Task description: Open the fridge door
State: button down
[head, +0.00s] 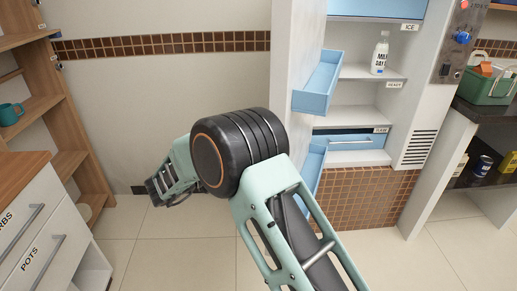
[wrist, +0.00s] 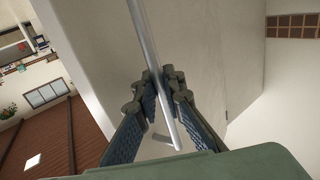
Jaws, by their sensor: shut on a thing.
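The white fridge door (head: 293,55) stands open, swung out to the left in the head view. Its inner side carries blue bins (head: 316,88). The fridge interior (head: 352,95) is exposed, with shelves and a blue drawer (head: 350,141). In the wrist view, my gripper (wrist: 159,80) is shut on the long grey handle bar (wrist: 143,40), which runs between its two fingers. The pale door face (wrist: 205,50) lies behind the bar.
A white milk bottle (head: 380,54) stands on a fridge shelf. A drawer cabinet (head: 30,235) and wooden shelves (head: 40,105) with a teal mug (head: 9,114) are at the left. A dark counter (head: 488,112) with a green box (head: 487,87) is at the right. Tiled floor (head: 190,255) is clear.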

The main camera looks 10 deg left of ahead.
jog(key=shift+w+d+r, duration=0.1)
jog(key=shift+r, duration=0.1)
jog(key=c, duration=2)
grip_release()
jog(key=shift+f, duration=0.1)
jog(key=v, duration=1.2)
